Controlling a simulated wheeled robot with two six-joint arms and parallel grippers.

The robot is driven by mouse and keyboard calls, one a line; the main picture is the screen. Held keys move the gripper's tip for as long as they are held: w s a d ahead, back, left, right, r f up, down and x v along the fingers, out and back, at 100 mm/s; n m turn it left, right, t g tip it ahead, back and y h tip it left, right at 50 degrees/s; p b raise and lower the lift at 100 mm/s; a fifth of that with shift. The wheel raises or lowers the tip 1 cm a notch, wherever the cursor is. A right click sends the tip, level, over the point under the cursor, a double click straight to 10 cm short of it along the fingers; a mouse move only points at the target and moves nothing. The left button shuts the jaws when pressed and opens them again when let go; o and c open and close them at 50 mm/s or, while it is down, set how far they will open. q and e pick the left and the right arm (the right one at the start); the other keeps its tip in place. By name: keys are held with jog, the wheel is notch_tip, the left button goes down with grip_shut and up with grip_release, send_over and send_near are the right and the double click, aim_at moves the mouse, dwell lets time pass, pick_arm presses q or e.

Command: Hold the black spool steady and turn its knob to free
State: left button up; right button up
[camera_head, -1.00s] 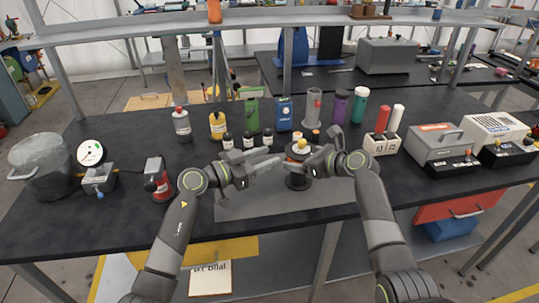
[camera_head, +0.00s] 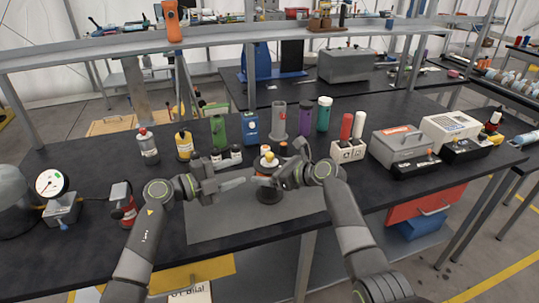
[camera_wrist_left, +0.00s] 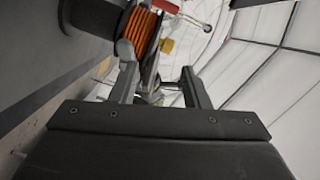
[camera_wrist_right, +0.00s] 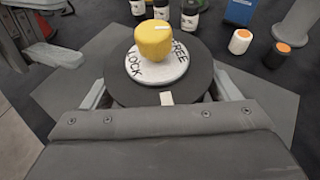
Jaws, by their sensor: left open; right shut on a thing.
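The black spool (camera_head: 270,194) stands upright on a grey mat on the bench, with a yellow knob (camera_head: 268,158) on top. In the right wrist view the yellow knob (camera_wrist_right: 154,38) sits on a white dial (camera_wrist_right: 158,66) marked LOCK and FREE, above the spool's black flange (camera_wrist_right: 190,92). I cannot tell for sure which word the knob points to. My right gripper (camera_head: 277,178) is shut on the spool from the right. My left gripper (camera_head: 242,183) is open and empty, just left of the spool. The left wrist view shows orange winding (camera_wrist_left: 143,32) beyond its fingers (camera_wrist_left: 160,85).
Several bottles, such as a yellow one (camera_head: 184,146), and a blue box (camera_head: 250,128) stand behind the spool. A gauge (camera_head: 52,184) and red canister (camera_head: 123,205) are left. The mat's front (camera_head: 250,226) is clear.

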aim_at(270, 154)
pick_arm(q)
jog(key=w+d+m+g, duration=0.1)
jog(key=w+d+m, duration=0.1)
jog(key=m, duration=0.6)
jog(key=w+d+r+m+g+h, duration=0.1)
jog(key=d+m, duration=0.3)
jog(key=m, duration=0.4)
jog(key=w+d+m+h, duration=0.1)
jog(key=w+d+m, duration=0.2)
jog(key=m, duration=0.5)
jog(key=shift+d+r+g, duration=0.2)
jog(key=shift+d+g, duration=0.05)
jog(key=shift+g, duration=0.15)
jog(key=shift+c, duration=0.4)
grip_shut()
jog(key=shift+t, duration=0.3)
jog(key=shift+n+t+y, duration=1.1)
jog(key=shift+n+t, duration=0.3)
jog(key=shift+t, duration=0.4)
